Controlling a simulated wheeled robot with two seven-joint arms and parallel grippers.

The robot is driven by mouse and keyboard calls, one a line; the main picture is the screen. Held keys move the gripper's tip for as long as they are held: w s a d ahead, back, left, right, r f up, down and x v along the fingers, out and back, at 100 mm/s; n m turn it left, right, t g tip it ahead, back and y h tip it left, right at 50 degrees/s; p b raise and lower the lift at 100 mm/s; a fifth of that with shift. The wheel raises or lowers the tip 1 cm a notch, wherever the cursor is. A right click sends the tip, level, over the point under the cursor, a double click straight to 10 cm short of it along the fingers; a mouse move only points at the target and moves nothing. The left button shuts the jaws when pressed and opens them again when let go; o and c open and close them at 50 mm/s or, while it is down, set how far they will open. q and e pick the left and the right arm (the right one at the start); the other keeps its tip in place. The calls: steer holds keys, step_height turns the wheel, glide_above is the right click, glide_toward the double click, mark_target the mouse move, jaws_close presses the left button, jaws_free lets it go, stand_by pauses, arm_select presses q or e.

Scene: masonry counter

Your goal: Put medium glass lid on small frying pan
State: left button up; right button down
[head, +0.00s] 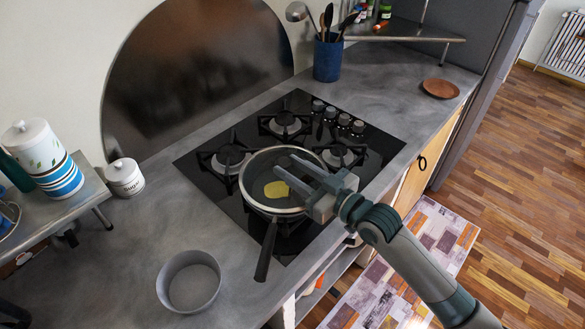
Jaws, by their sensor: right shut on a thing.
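The small frying pan (268,246) sits on the front burner of the black gas stove, its dark handle pointing toward the bottom of the view. A yellow piece of food (277,189) shows inside the pan. The medium glass lid (262,167) is see-through with a pale rim and lies over the pan opening; I cannot tell whether it rests fully on the pan rim. My right gripper (285,165) reaches in from the right above the pan and is shut on the lid. Its fingers hide the gripped part. My left gripper is not in view.
A grey bowl (190,282) stands on the counter at the front left. A sugar canister (125,178) and a striped canister (48,165) are at the left. A blue utensil holder (328,58) stands behind the stove (195,176). A brown plate (440,89) lies at the right.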

steer(key=shift+f, duration=0.2)
steer(key=c, duration=1.2)
jaws_free()
steer(key=shift+f, duration=0.15)
steer(key=b+v, duration=0.5)
steer(key=v, duration=1.2)
steer(key=shift+d+b, duration=0.2)
steer(key=shift+b, duration=0.15)
